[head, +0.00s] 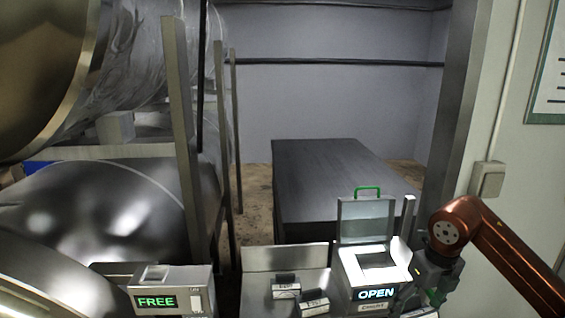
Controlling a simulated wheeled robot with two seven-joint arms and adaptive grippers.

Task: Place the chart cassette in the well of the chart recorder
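The chart recorder (350,262) is a pale box with an "OPEN" display on its front. Its lid (364,218), with a green handle, stands raised. The well (378,260) shows as a dark recess in its top and looks empty. Two small dark blocks with white labels, perhaps cassettes, lie left of the recorder: one further back (285,284), one nearer (314,301). Which is the chart cassette I cannot tell. My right gripper (434,293) is low, just right of the recorder, its fingers hard to make out. My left gripper is out of view.
A metal box with a "FREE" display (172,291) and a top opening stands left of the labelled blocks. An upright metal plate (285,257) stands behind them. Large steel vessels fill the left. A dark table (330,170) stands beyond; the wall is close on the right.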

